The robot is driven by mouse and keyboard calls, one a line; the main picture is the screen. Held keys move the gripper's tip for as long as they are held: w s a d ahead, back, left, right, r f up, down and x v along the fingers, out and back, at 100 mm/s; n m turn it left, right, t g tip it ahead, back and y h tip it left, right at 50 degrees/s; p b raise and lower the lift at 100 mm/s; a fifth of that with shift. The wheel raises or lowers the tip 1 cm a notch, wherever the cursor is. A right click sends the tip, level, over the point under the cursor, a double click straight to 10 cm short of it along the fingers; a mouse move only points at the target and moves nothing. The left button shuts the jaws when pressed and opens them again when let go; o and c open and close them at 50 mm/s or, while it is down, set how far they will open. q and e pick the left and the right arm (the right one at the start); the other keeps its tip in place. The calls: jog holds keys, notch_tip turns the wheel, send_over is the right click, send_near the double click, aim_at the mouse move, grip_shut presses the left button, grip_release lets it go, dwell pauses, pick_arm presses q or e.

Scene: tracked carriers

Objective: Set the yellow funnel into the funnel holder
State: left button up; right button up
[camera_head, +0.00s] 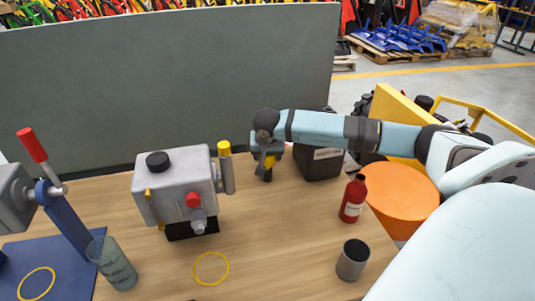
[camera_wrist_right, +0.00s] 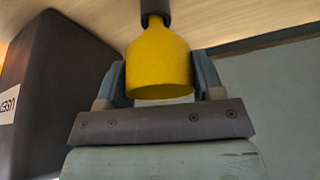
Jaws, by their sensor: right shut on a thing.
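The yellow funnel (camera_wrist_right: 160,55) is held between the two fingers of my right gripper (camera_wrist_right: 160,82), its wide end towards the palm in the right wrist view. A dark cylinder (camera_wrist_right: 155,10) meets its narrow end; I cannot tell whether this is the spout or part of a holder. In the head view my right gripper (camera_head: 267,158) is at the far side of the table, left of a dark box, with a bit of the funnel (camera_head: 269,162) showing below it. I cannot make out the funnel holder for certain. My left gripper is not in view.
The dark box (camera_head: 320,162) also shows in the right wrist view (camera_wrist_right: 50,90). A grey machine (camera_head: 178,178), red bottle (camera_head: 353,199), metal cup (camera_head: 353,260), clear beaker (camera_head: 115,265) and red-handled device (camera_head: 60,205) stand around. A grey panel (camera_head: 160,80) stands behind. The table's middle (camera_head: 275,230) is clear.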

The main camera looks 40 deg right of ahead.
jog(key=o, duration=1)
jog(key=shift+r, duration=0.1)
jog(key=v, duration=1.3)
jog(key=shift+r, duration=0.3)
jog(key=shift+s+a+f, duration=0.1)
jog(key=shift+s+a, duration=0.05)
